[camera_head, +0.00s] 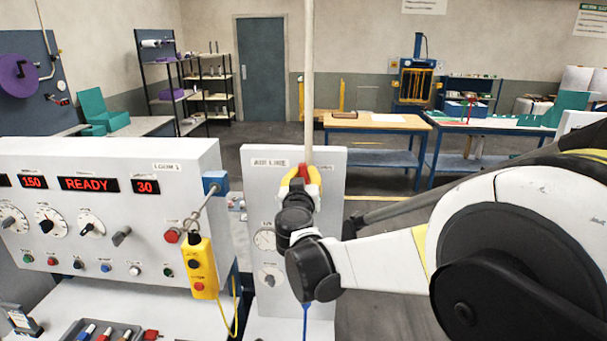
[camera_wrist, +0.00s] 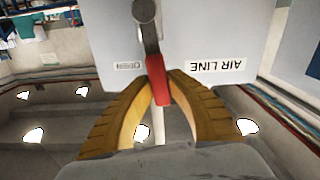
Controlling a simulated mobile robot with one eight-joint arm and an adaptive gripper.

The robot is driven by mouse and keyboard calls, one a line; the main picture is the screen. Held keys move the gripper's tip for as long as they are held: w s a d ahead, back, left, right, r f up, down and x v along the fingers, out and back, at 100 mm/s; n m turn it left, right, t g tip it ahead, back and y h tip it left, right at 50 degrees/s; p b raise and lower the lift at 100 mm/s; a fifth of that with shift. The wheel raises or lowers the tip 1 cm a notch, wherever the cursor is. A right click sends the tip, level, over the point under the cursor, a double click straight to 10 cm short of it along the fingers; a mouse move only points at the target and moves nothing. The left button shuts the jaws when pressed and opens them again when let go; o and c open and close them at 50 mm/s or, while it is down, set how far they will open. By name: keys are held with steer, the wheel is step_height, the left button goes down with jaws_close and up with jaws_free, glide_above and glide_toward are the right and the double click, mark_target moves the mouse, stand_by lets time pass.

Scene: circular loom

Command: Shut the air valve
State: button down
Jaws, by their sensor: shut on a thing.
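The air valve has a red-gripped handle (camera_wrist: 157,85) on a metal lever (camera_wrist: 147,22). In the wrist view it runs nearly straight down from the top, slightly slanted, in front of the white panel. My gripper (camera_wrist: 158,78) has its two yellow fingers closed around the red grip, one on each side. In the head view the red handle (camera_head: 304,171) shows only as a small piece between the yellow fingers of my gripper (camera_head: 301,179). The valve body is hidden there behind my wrist.
The white AIR LINE panel (camera_head: 333,200) carries dials and a vertical pipe (camera_head: 308,85) above. The LOOM 1 console (camera_head: 110,160) stands left, with a yellow pendant (camera_head: 201,268) hanging beside it. Workbenches (camera_head: 375,124) stand behind. The floor right of the panel is open.

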steer(key=shift+a, duration=0.15)
steer(key=shift+w+a+f+n+b, duration=0.1)
steer(key=shift+a+f+n+b, duration=1.5)
steer(key=shift+n, duration=1.15)
steer(key=shift+a+f+n+b, duration=0.85)
steer(key=shift+f+n+b, duration=0.45)
steer(key=shift+n+b, duration=1.1)
steer(key=shift+w+a+f+n+b, duration=0.1)
steer(key=shift+a+f+n+b, duration=1.25)
steer(key=shift+n, duration=1.8)
steer(key=shift+d+f, duration=0.1)
steer(key=shift+f, duration=0.05)
steer(key=c, duration=1.3)
jaws_free()
